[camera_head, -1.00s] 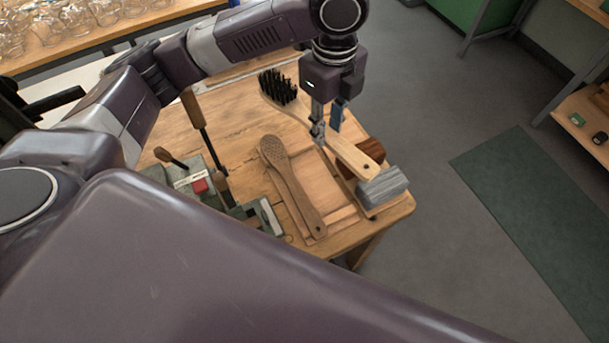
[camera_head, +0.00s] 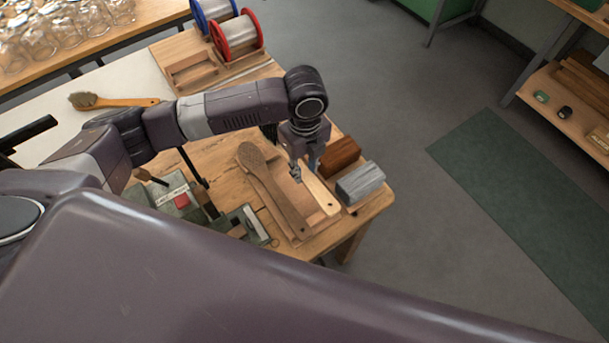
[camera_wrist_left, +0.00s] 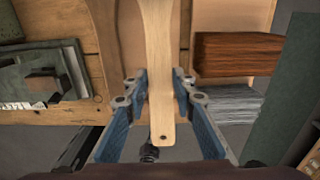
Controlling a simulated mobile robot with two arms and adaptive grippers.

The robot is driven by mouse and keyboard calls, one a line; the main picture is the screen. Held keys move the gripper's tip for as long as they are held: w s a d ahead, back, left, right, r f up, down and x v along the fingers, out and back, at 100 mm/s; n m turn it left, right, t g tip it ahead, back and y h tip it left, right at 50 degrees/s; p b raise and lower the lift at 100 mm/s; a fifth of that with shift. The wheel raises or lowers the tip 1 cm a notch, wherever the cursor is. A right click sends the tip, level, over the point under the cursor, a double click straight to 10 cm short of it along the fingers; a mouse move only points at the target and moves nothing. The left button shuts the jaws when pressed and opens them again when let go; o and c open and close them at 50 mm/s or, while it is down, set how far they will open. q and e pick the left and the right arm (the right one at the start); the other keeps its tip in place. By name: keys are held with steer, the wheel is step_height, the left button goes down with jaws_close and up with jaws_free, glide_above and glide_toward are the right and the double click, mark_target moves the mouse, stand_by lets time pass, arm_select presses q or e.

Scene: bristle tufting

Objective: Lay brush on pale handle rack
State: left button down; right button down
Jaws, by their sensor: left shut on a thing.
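My left gripper (camera_head: 297,174) is shut on the pale handle of a brush (camera_head: 320,194). My arm hides the brush's bristle end in the head view. In the left wrist view, the handle (camera_wrist_left: 158,75) runs between the two blue-grey fingers, with its holed end towards the camera. The pale wooden rack (camera_head: 322,221) is on the bench below the gripper. A tan-brown brush body (camera_head: 273,192) with a dotted head lies along its left part. The held handle is just right of that body and low over the rack. I cannot tell whether it touches. My right gripper is not in view.
A red-brown block (camera_head: 341,153) and a grey block (camera_head: 360,183) sit right of the rack. A green-grey fixture (camera_head: 180,203) stands to its left. Wire spools (camera_head: 236,36) and another brush (camera_head: 112,101) are further back. The bench edge is close in front.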

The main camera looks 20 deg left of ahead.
arm_select(q)
step_height(320, 180, down, 4)
steer(key=shift+f, duration=0.35)
steer(key=shift+f, duration=0.15)
steer(key=c, duration=1.6)
jaws_free()
step_height(320, 180, up, 12)
steer(key=shift+r+b, duration=0.2)
steer(key=shift+b, duration=0.25)
